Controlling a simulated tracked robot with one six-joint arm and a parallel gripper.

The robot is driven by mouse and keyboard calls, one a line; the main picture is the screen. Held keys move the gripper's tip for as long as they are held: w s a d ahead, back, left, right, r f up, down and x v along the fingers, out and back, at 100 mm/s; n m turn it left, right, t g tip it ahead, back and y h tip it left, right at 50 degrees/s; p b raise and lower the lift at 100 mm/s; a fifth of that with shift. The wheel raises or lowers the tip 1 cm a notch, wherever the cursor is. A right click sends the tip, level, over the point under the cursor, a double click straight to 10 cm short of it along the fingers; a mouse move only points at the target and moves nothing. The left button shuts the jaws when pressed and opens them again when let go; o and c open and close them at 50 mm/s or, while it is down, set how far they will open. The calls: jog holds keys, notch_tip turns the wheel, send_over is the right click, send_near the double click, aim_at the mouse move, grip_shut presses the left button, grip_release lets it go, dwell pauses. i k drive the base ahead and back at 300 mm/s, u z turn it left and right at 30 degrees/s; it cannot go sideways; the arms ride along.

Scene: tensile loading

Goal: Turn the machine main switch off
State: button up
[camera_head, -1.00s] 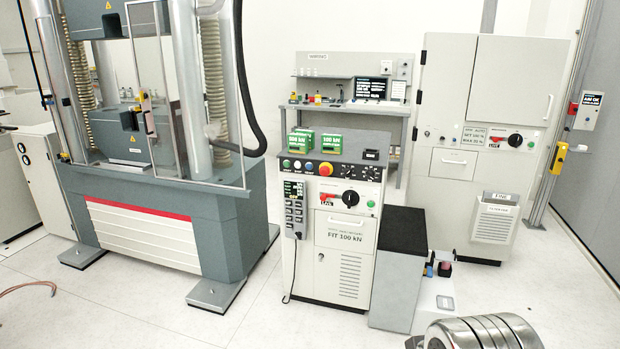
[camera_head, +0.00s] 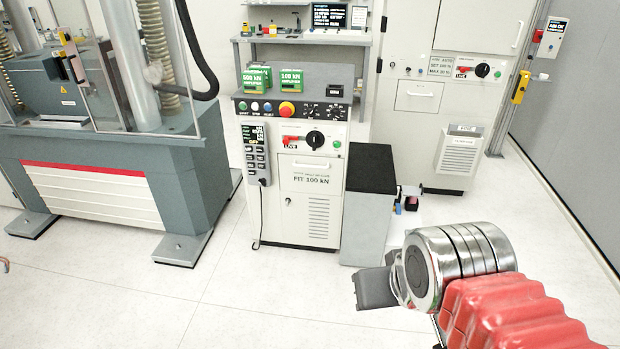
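A black rotary switch (camera_head: 316,139) sits on the front of the control console (camera_head: 310,205). A red tag marked LIVE (camera_head: 291,141) is beside its left side and a green lamp is to its right. A similar black rotary switch (camera_head: 482,70) with a red LIVE tag is on the tall cabinet at the right. The frames do not show which is the main switch by name. My gripper (camera_head: 373,288) is a dark grey part at the end of my arm, low in front of the console, apart from both switches. Its fingers are too unclear to read.
The console top row has several buttons and a red emergency knob (camera_head: 287,109). A black-topped box (camera_head: 371,172) stands right of the console. The testing machine (camera_head: 120,170) is at the left. A bench (camera_head: 300,37) stands behind. The floor (camera_head: 270,300) in front is clear.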

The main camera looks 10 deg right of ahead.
aim_at(315, 141)
jog(key=u, duration=0.65)
jog(key=i, duration=2.3)
jog(key=u, duration=0.5)
